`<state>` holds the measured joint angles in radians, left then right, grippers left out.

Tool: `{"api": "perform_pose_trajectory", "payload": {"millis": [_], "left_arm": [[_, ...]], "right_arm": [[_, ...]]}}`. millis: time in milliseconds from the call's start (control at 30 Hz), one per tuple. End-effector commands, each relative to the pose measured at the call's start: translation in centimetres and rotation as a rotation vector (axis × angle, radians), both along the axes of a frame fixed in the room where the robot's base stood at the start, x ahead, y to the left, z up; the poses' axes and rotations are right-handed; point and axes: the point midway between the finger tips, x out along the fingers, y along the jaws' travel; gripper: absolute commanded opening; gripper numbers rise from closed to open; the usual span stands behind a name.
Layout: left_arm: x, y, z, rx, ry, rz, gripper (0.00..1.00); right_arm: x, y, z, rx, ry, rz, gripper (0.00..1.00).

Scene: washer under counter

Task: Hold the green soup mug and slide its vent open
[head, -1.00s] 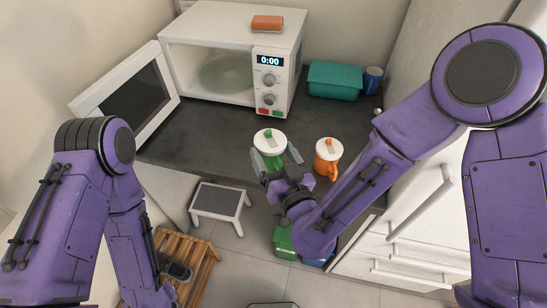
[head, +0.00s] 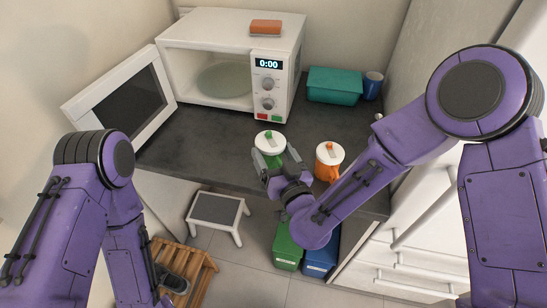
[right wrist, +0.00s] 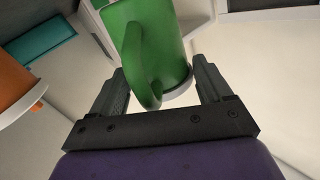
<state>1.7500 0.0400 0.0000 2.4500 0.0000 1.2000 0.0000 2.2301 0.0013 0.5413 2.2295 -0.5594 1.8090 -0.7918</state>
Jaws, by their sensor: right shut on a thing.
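The green soup mug (head: 278,162) stands at the front edge of the dark counter, with a white lid and a green slider (head: 269,135) on top. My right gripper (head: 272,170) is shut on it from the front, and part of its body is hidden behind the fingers. In the right wrist view, the green mug (right wrist: 171,40) sits between the two fingers with its handle toward the palm. The slider's position, open or shut, is too small to tell. My left arm hangs at the left, and its gripper is out of view.
An orange mug (head: 325,169) with a white lid stands just right of the green one. A microwave (head: 281,85) with its door open stands behind, beside a teal box (head: 334,88) and blue cup (head: 372,88). A stool (head: 217,209) and bins (head: 288,249) are below.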

Motion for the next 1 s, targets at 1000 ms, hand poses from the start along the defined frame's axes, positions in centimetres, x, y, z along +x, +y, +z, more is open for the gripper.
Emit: {"api": "perform_pose_trajectory", "payload": {"millis": [1000], "left_arm": [[0.0,0.0,-3.6,0.0,0.0,0.0,0.43]], "right_arm": [[4.5,-0.4,-4.1,0.001,-0.001,0.0,0.53]]}}
